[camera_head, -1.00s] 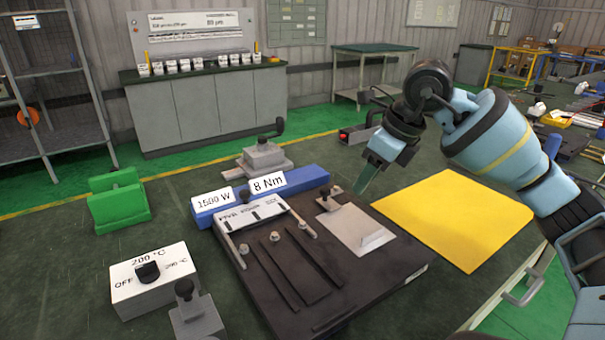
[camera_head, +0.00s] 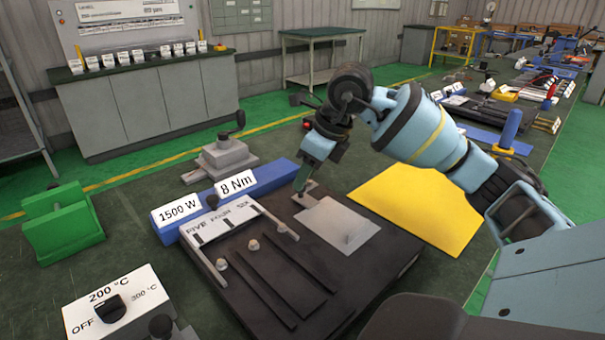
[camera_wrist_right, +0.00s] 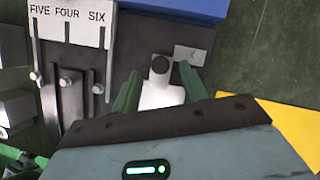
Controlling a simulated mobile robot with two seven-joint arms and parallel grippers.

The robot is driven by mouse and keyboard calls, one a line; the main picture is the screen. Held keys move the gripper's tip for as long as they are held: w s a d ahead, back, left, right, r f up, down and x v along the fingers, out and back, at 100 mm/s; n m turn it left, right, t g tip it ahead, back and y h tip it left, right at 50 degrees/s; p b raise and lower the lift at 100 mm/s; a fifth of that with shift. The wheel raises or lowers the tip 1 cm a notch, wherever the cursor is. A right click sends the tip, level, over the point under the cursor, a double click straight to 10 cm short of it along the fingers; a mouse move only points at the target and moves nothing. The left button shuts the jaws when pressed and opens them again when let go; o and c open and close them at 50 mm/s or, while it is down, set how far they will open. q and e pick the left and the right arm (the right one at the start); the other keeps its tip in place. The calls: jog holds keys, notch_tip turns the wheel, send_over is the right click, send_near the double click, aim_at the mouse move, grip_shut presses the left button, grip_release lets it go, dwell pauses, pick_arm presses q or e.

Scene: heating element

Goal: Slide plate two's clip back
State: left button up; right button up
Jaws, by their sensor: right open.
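A pale metal plate (camera_head: 342,226) lies on the right part of a dark board (camera_head: 385,262). A small grey clip (camera_head: 311,187) sits at its back edge, partly hidden by my right gripper in the head view. My right gripper (camera_head: 301,186) is open and points down at this clip. No "two" label is readable. My left gripper is not in view.
A strip marked FIVE, FOUR, SIX (camera_head: 222,222) and dark bars lie left on the board. A blue block (camera_head: 270,178) borders its back. A yellow sheet (camera_head: 425,205) lies to the right. A white dial box (camera_head: 115,305) and green block (camera_head: 62,225) stand left.

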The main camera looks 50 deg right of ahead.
aim_at(305, 194)
jog(key=shift+x, duration=1.3)
jog(key=shift+c, duration=0.4)
jog(key=shift+w, duration=0.1)
grip_shut()
